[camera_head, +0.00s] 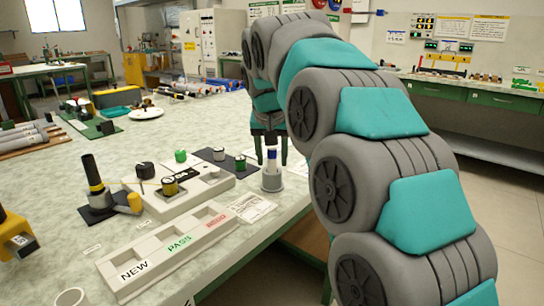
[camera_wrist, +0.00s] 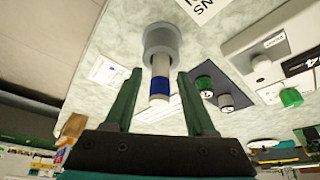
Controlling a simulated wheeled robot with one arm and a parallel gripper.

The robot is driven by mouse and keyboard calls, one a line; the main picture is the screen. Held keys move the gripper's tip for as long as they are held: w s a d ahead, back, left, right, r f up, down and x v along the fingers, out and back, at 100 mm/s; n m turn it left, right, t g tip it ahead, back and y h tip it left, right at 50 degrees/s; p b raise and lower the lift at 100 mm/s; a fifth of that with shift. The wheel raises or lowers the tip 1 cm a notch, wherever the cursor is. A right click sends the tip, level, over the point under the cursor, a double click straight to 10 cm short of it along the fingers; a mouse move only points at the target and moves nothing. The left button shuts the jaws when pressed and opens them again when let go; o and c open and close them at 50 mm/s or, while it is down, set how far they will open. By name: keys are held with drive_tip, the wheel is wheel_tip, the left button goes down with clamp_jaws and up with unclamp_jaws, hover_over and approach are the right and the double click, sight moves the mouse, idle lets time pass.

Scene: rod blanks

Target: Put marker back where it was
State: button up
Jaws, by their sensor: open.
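The marker (camera_head: 271,163) looks like a white rod with a blue band. It stands upright in a round grey holder (camera_head: 272,181) near the table's right edge. My gripper (camera_head: 271,147) is above it, pointing down, with its green fingers apart. In the wrist view the marker (camera_wrist: 160,78) rises from the grey holder (camera_wrist: 162,42) between the open fingers of my gripper (camera_wrist: 160,92). Gaps show on both sides, so the fingers appear not to touch it.
A pale tray (camera_head: 130,277) labelled NEW and PASS lies at the front. Left of the holder are a fixture block (camera_head: 208,190) with dark and green-capped pieces and a dark mat (camera_head: 238,167). A printed sheet (camera_head: 250,207) lies just in front of the holder.

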drive_tip(key=p+v, duration=0.1)
drive_tip(key=v, duration=1.1)
drive_tip(key=shift+r+p, duration=0.2)
drive_tip(key=shift+p, duration=0.15)
drive_tip(key=s+d+f+g, duration=0.2)
drive_tip(key=s+d+f, duration=0.4)
drive_tip(key=d+f, duration=0.15)
drive_tip(key=s+d+f+g, duration=0.1)
drive_tip(key=s+d+f, duration=0.2)
drive_tip(key=s+f, duration=0.5)
drive_tip(key=s+d+f+g, duration=0.2)
drive_tip(key=s+f, duration=0.6)
drive_tip(key=s, duration=0.4)
drive_tip(key=s+d+f+g, duration=0.1)
drive_tip(key=s+d+f, duration=0.4)
drive_tip(key=s+f, duration=0.3)
drive_tip(key=s, duration=0.2)
drive_tip(key=shift+s+f, duration=0.25)
drive_tip(key=shift+f, duration=0.1)
